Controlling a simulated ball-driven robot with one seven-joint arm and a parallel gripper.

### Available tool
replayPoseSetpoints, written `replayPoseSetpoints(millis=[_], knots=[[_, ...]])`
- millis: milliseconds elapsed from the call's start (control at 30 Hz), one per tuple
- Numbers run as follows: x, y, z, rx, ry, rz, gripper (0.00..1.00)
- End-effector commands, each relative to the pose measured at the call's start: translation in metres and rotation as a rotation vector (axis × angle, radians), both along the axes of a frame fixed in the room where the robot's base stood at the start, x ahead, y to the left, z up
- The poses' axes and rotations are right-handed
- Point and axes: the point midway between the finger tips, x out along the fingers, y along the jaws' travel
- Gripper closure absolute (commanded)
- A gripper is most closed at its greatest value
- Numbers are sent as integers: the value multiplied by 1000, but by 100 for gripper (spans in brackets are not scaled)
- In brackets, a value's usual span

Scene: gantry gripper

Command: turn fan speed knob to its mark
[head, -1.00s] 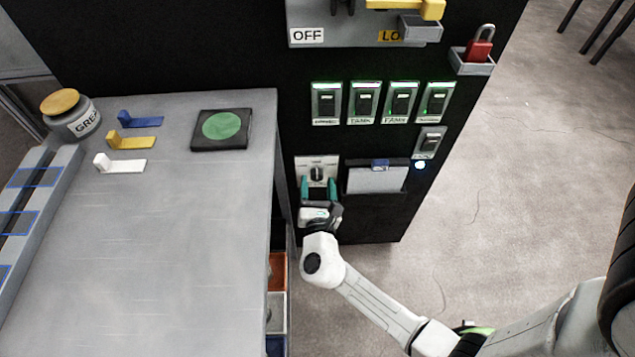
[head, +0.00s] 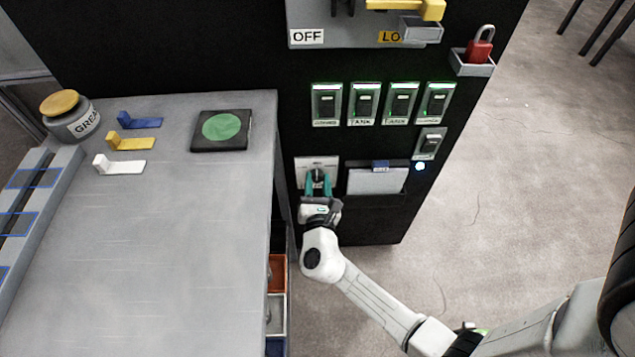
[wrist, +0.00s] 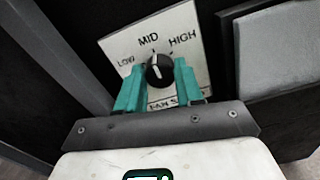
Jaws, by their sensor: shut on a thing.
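The fan speed knob (wrist: 159,71) is a round black knob on a white plate (wrist: 188,30) marked LOW, MID and HIGH. Its white pointer line points up, near MID. The plate also shows on the black cabinet in the head view (head: 303,165). My gripper (wrist: 158,66) has its two teal fingers on either side of the knob, shut on it. The fingers cover part of the plate's lower lettering. In the head view my gripper (head: 318,178) reaches the knob from below.
A holder with grey sheets (head: 378,181) is just right of the plate. Several lit switches (head: 327,103) sit above. A grey bench (head: 190,240) stands close on the left, with drawers (head: 277,272) under its edge. Open floor (head: 500,190) lies to the right.

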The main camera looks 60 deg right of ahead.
Motion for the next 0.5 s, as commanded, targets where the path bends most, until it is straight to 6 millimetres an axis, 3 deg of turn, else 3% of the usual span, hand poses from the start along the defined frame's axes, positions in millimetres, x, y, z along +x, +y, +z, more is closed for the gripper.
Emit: replayPoseSetpoints(millis=[500], knots=[[-1, 1, -4, 73, -94, 2, 94]])
